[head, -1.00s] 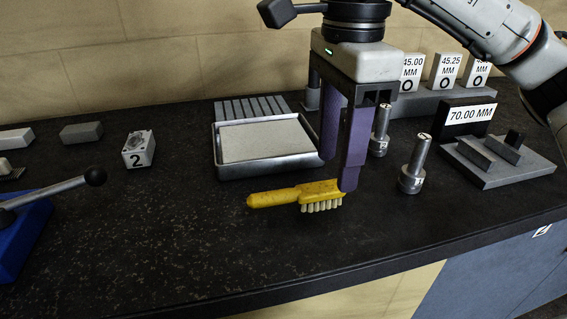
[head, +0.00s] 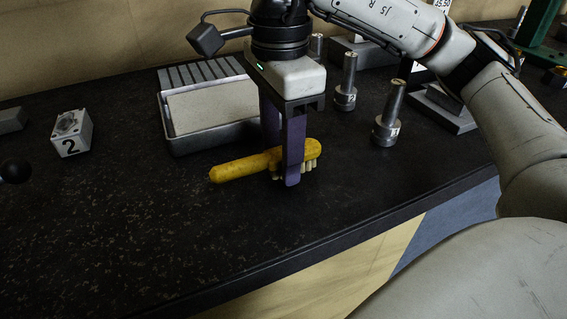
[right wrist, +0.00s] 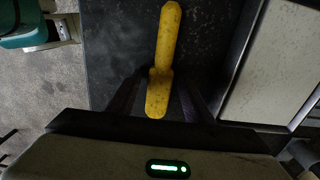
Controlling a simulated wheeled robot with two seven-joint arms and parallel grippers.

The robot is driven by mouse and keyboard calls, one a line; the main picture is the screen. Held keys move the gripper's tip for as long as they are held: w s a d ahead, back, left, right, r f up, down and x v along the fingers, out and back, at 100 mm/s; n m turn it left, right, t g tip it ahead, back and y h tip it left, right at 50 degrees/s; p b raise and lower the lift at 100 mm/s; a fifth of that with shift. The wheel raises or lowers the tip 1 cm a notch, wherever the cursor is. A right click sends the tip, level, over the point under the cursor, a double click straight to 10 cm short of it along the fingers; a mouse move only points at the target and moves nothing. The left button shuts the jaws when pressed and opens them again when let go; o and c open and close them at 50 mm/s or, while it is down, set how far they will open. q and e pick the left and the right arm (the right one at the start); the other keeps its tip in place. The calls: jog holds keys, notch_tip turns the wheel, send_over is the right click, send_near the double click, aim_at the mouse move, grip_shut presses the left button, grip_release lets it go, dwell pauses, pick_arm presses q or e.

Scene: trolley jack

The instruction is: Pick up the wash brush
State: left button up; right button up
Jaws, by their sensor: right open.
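The yellow wash brush (head: 235,169) lies on the dark bench top with its pale bristles down, its handle pointing left. It also shows in the right wrist view (right wrist: 164,55), its head end between the fingers. My right gripper (head: 281,178) is open and lowered over the brush head, one finger on the near side and the other behind it. Whether the fingers touch the brush cannot be told. My left gripper is not in view.
A metal tray with a pale slab (head: 200,145) stands just behind the brush. Two metal pin gauges (head: 387,118) stand to the right. A block marked 2 (head: 71,133) stands at left. The bench is clear at front left.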

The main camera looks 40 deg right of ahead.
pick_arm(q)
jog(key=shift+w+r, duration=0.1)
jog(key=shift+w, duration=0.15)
pick_arm(e)
jog(key=shift+f, duration=0.25)
grip_shut()
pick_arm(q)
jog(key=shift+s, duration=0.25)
pick_arm(e)
jog(key=shift+r, duration=0.1)
